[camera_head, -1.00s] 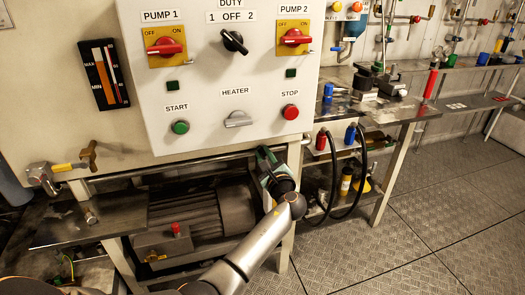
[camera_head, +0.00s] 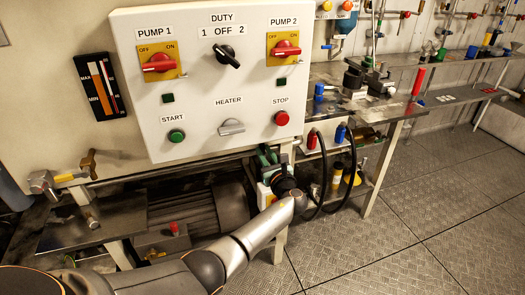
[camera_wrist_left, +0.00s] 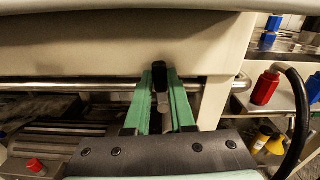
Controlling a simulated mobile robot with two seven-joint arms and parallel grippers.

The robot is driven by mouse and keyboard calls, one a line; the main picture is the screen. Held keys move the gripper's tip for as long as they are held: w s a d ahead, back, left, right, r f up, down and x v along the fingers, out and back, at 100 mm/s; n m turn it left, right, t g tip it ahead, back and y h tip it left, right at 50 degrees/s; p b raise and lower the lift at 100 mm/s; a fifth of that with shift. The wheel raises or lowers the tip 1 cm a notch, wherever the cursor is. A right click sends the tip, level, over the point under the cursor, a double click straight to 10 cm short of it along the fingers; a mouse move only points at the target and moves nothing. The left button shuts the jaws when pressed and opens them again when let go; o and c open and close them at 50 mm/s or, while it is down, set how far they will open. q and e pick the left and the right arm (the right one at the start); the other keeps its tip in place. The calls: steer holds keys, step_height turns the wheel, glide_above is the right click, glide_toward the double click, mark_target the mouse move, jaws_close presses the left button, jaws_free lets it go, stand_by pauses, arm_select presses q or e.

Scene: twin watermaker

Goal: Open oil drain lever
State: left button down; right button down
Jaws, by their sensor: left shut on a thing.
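My left gripper (camera_head: 265,155) has reached under the right end of the control panel, in front of the cabinet's lower edge. In the left wrist view its two green fingers (camera_wrist_left: 160,98) point ahead and are shut on a black-ended lever handle (camera_wrist_left: 159,75). The handle stands roughly upright between the fingertips, in front of a horizontal metal pipe (camera_wrist_left: 95,86). The lower part of the lever is mostly hidden by the fingers and gripper body. In the head view the gripper and wrist hide the lever. My right gripper is not in view.
The white control panel (camera_head: 222,85) hangs just above my gripper. A table leg (camera_head: 281,235) stands close below. A motor (camera_head: 190,205) sits under the cabinet at left. The floor (camera_head: 400,220) is open.

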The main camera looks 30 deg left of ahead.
arm_select(q)
steer(key=shift+w+m, duration=0.15)
steer(key=shift+m, duration=0.15)
stand_by(0.4)
steer(key=c, duration=0.8)
jaws_free()
steer(key=shift+o, duration=0.2)
steer(key=shift+d, duration=0.2)
steer(key=shift+s+d+p, duration=0.25)
steer(key=shift+s+p, duration=0.05)
steer(key=shift+p, duration=0.05)
steer(key=p+v, duration=0.2)
steer(key=v, duration=0.9)
steer(key=shift+s+d, duration=0.2)
steer(key=shift+d, duration=0.05)
steer(key=shift+a, duration=0.1)
